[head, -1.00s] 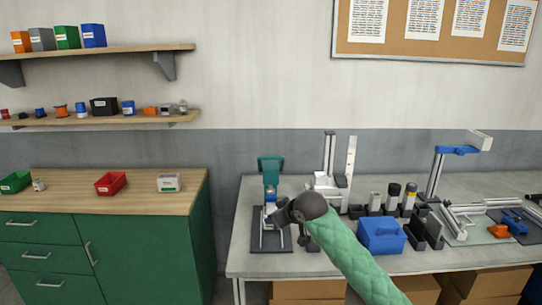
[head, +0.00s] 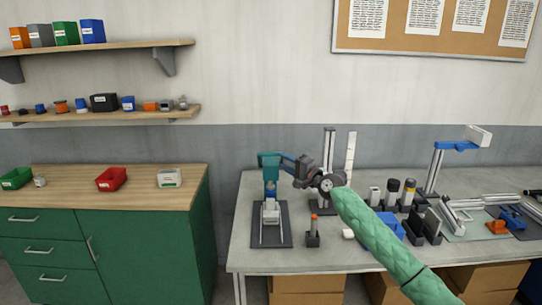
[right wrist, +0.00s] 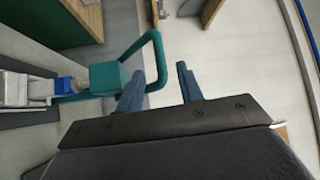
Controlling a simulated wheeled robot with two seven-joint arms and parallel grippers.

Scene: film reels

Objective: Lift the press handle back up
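The press (head: 270,188) stands at the left end of the grey workbench, with a teal head, a blue ram and a pale block (head: 270,212) below it on a dark base. My right gripper (head: 288,157) is at the right side of the teal head, its blue fingers pointing toward it. In the right wrist view, the teal press handle (right wrist: 156,48) is a bent bar whose end reaches between the spread fingers of my right gripper (right wrist: 159,70). Gaps show beside the bar, so the fingers look open. I cannot tell whether they touch it. My left gripper is out of view.
A small dark holder with an orange-topped item (head: 313,232) stands right of the press. A blue bin (head: 390,226) and dark holders (head: 428,228) are further right, near my right arm. The bench front is clear.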

